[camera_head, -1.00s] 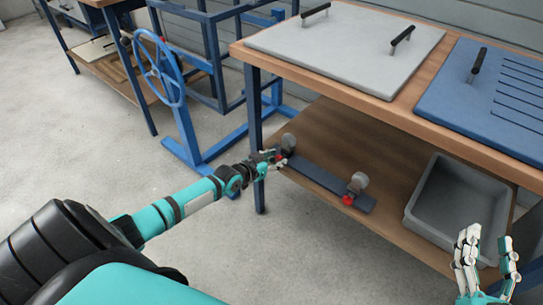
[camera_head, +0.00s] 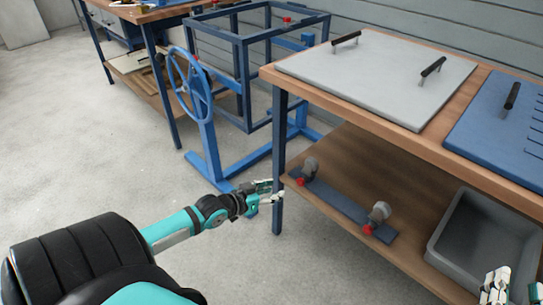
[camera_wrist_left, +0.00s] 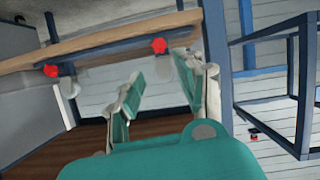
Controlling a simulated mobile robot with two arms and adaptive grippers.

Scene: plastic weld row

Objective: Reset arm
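My left gripper (camera_head: 270,194) is in front of the near left leg of the wooden workbench in the head view. In the left wrist view its two fingers (camera_wrist_left: 158,92) stand apart with nothing between them. My right gripper (camera_head: 510,288) shows at the bottom right corner of the head view, partly cut off. Its two fingers stand apart and no object shows between them.
The workbench (camera_head: 400,125) carries a grey panel (camera_head: 370,75) and a blue panel (camera_head: 500,118). Its lower shelf (camera_head: 360,165) holds a dark bar (camera_head: 340,207) with red knobs and a grey bin (camera_head: 450,240). A blue frame with a handwheel (camera_head: 190,88) stands behind. The floor at left is clear.

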